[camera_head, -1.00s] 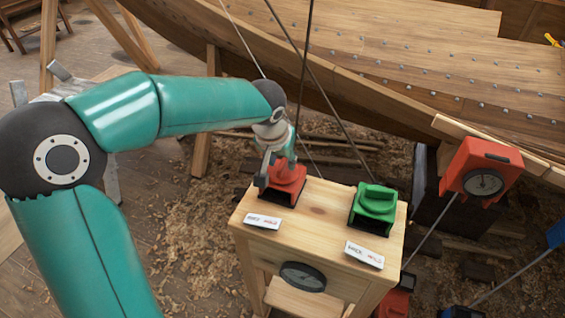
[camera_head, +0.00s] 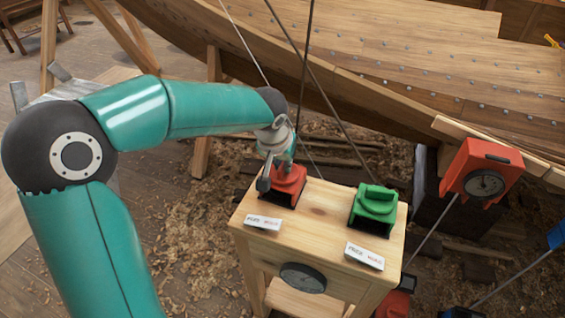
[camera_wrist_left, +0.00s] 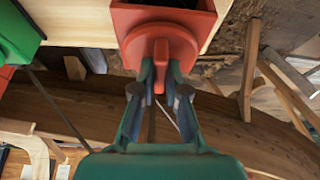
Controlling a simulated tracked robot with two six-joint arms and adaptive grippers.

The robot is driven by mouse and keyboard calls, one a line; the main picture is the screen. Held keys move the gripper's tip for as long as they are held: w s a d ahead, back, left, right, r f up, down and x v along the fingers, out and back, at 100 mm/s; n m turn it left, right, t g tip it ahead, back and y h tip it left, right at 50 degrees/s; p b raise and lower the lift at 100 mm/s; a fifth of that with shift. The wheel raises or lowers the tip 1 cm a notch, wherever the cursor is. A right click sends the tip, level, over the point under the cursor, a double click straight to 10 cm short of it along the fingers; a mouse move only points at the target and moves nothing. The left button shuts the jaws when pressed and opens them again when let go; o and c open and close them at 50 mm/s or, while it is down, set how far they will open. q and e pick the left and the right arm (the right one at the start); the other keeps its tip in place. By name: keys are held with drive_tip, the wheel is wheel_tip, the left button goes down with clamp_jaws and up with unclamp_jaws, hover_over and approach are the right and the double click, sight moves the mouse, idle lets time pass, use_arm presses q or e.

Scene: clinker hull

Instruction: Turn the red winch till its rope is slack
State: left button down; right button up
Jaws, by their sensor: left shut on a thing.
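The red winch (camera_head: 287,186) sits on the left of a wooden stand. My left gripper (camera_head: 268,178) is at its upper left in the head view, shut on the winch. In the left wrist view my left gripper (camera_wrist_left: 160,92) has its two fingers on either side of a red upright part of the winch (camera_wrist_left: 163,47). A dark rope and a pale rope run up past the winch toward the hull; I cannot tell clearly whether they are taut. My right gripper is not in view.
A green winch (camera_head: 374,207) stands on the same wooden stand (camera_head: 318,208), right of the red one. Two small labels lie at its front edge, and a round dial (camera_head: 303,277) is on its front. A red clamp with a gauge (camera_head: 482,172) is at the hull, right.

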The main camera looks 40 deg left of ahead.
use_arm(q)
drive_tip(key=shift+d+f+n+y+b, duration=0.15)
drive_tip(key=shift+n+y+b, duration=0.25)
drive_tip(key=shift+n+b, duration=0.8)
drive_tip(key=shift+w+n+y+b, duration=0.1)
drive_tip(key=shift+n+y+b, duration=0.2)
drive_tip(key=shift+n+b, duration=0.45)
drive_tip(key=shift+n+g+y+b, duration=0.3)
drive_tip(key=shift+n+g+b, duration=0.2)
drive_tip(key=shift+n+b, duration=0.4)
drive_tip(key=shift+r+n+g+y, duration=0.2)
drive_tip(key=shift+n+g+y, duration=0.1)
drive_tip(key=shift+n, duration=0.95)
drive_tip(key=c, duration=1.2)
unclamp_jaws()
